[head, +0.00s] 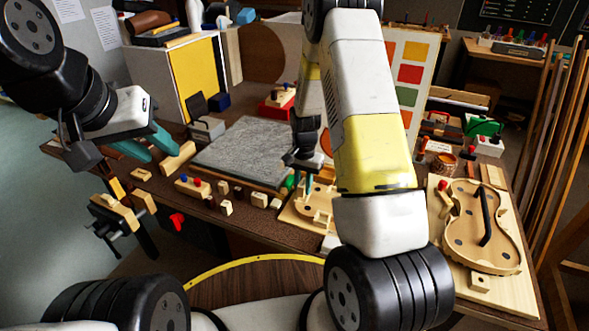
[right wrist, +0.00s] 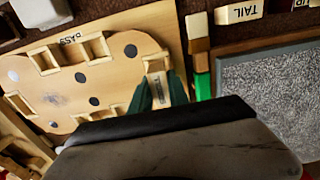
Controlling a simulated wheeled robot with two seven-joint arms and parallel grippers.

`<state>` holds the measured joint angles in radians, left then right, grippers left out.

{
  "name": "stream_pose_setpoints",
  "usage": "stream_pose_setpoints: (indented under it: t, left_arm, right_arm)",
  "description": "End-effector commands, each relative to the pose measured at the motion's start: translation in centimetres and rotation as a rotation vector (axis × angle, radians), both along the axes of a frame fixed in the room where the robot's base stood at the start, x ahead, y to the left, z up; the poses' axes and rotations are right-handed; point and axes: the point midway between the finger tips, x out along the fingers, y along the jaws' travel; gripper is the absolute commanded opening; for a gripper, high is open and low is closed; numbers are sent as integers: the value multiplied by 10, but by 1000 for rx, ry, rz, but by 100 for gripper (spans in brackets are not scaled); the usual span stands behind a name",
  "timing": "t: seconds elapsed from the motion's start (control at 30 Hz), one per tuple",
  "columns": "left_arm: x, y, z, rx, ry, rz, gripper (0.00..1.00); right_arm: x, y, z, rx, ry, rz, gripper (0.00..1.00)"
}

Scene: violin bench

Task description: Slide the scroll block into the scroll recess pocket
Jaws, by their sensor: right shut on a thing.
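My right gripper (right wrist: 160,94) is shut on a small pale wooden block (right wrist: 157,80), apparently the scroll block, with a dark label too small to read. In the right wrist view the block is at the near end of the violin-shaped board (right wrist: 110,65), at a framed pocket (right wrist: 152,57). I cannot tell how deep it sits. In the head view my right gripper (head: 305,180) points down at this board (head: 298,213), and the block is hidden. My left gripper (head: 145,147) is open and empty, its teal fingers apart, beside a wooden block (head: 178,158).
A grey slab (head: 245,152) lies behind the small labelled blocks (head: 227,208). A green-ended tool (right wrist: 202,85) lies close beside the board. A violin body on a board (head: 480,225) stands at the right. A vise (head: 115,212) is at the front left edge.

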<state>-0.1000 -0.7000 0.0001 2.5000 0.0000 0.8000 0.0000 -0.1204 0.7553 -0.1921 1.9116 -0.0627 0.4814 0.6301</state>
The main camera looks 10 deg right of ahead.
Motion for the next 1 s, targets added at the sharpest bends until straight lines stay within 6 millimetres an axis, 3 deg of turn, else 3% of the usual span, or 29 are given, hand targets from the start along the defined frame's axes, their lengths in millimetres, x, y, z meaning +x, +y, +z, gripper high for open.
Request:
stream_pose_setpoints:
  t: [0.87, 0.9, 1.0]
  left_arm:
    - [0, 0, 0, 0, 0, 0, 36]
    - [0, 0, 0, 0, 0, 0, 36]
    - [0, 0, 0, 0, 0, 0, 36]
  right_arm:
    - [0, 0, -16, 1, 1, 0, 0]
    - [0, 0, -16, 1, 1, 0, 23]
    - [0, 0, -16, 0, 0, 0, 42]
